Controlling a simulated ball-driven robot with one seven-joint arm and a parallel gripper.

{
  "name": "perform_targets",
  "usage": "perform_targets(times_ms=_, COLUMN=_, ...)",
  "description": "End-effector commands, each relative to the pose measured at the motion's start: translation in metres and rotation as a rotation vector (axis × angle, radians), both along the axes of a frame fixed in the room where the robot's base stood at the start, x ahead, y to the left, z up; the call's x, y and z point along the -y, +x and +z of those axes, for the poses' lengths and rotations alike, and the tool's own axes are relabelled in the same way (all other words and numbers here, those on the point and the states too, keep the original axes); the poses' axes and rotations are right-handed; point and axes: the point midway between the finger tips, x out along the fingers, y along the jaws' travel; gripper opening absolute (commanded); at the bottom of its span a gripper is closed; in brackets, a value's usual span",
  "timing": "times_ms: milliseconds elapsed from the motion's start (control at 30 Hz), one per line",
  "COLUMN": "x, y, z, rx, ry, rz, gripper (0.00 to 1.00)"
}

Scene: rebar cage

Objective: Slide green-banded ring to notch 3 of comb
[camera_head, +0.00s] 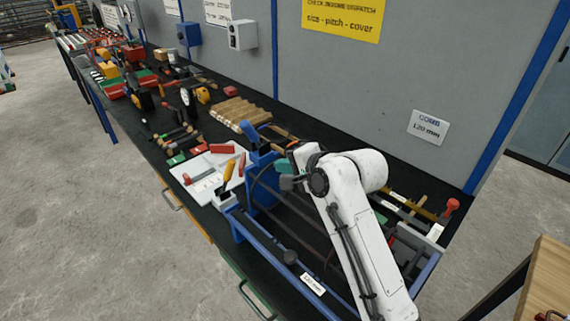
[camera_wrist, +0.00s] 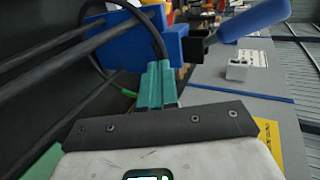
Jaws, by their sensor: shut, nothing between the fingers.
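My gripper (camera_head: 286,168) is above the blue jig on the bench, and its teal fingers (camera_wrist: 158,88) are shut and empty in the wrist view. A dark curved ring (camera_wrist: 157,30) arches just beyond the fingertips, beside a blue block (camera_wrist: 183,45). A small green patch (camera_wrist: 129,93) shows left of the fingers; I cannot tell whether it is the ring's green band. In the head view, dark bars and curved rings (camera_head: 257,190) sit in the blue jig, partly behind my arm. A blue rail (camera_head: 270,252) with a 120 mm label runs along the front; comb notches cannot be made out.
A white tray (camera_head: 212,158) with tools is left of the jig. Brown rods (camera_head: 240,112) lie behind it. A blue handle (camera_wrist: 255,20) sticks up near the fingers. The grey wall (camera_head: 350,80) borders the bench's back; a red-knobbed part (camera_head: 452,205) stands at right.

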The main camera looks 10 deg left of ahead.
Motion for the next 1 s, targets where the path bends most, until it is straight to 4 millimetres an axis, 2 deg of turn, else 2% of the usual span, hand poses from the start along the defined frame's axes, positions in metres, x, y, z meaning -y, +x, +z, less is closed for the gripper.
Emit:
perform_targets(times_ms=300, x=-0.0006, y=0.0002, z=0.0000, rx=0.000, ry=0.000, rz=0.000, gripper=0.00)
perform_targets(times_ms=533, x=-0.0094, y=0.0062, z=-0.0007, rx=-0.002, ry=-0.001, rz=0.001, gripper=0.00)
perform_targets(times_ms=1000, x=-0.0062, y=0.0065, z=0.0018, rx=-0.002, ry=0.000, rz=0.000, gripper=0.00)
